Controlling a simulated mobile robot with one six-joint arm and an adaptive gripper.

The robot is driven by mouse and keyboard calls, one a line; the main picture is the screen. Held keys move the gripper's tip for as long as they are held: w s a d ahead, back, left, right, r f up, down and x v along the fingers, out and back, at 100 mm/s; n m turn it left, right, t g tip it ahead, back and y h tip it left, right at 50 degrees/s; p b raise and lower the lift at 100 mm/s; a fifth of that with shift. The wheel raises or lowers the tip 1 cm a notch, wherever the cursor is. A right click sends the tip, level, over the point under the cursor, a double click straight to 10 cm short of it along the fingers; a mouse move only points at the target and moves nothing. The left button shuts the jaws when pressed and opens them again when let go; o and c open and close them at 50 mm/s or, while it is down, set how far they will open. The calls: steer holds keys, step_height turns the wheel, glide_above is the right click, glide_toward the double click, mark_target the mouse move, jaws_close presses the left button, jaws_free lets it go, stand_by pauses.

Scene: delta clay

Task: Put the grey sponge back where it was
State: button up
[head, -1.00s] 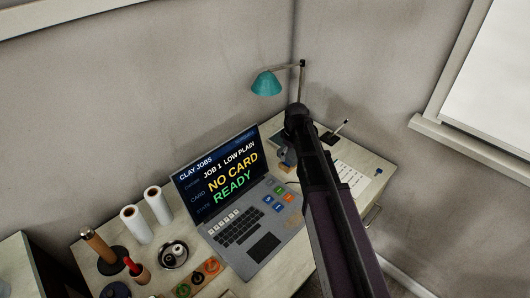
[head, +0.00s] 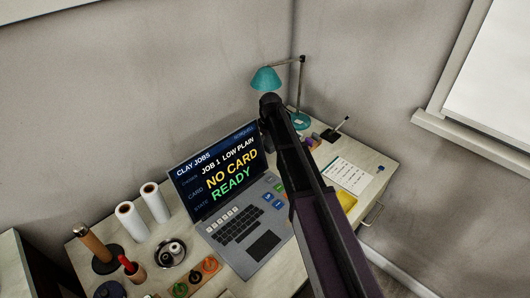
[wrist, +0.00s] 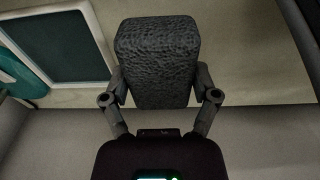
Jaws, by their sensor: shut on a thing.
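The grey sponge (wrist: 156,45) is a dark, rough-textured block in the wrist view. My gripper (wrist: 160,78) is shut on it, with one finger against each side. It is held with its long side pointing away from the palm. In the head view my arm reaches over the desk behind the laptop, and its dark links hide the gripper and the sponge. I cannot tell how high the sponge is above the desk.
A paper sheet (head: 347,174) and yellow item (head: 346,201) lie right.

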mark_target(266, 149)
steer(key=shift+f, duration=0.1)
stand_by(0.3)
step_height(266, 149, down, 3)
steer(key=b, duration=0.3)
steer(key=shift+f, duration=0.2)
steer(key=shift+w+a+f+b, duration=0.15)
steer(key=shift+f+b, duration=0.05)
steer(key=shift+b, duration=0.25)
steer(key=shift+f, duration=0.1)
steer(key=o, duration=0.9)
steer(key=shift+c, duration=0.2)
steer(key=shift+r, duration=0.2)
steer(key=r+p, duration=0.8)
steer(key=s+r+p, duration=0.1)
steer(key=r+p, duration=0.2)
steer(key=p, duration=0.1)
steer(key=shift+d+r, duration=0.35)
steer(key=shift+r, duration=0.05)
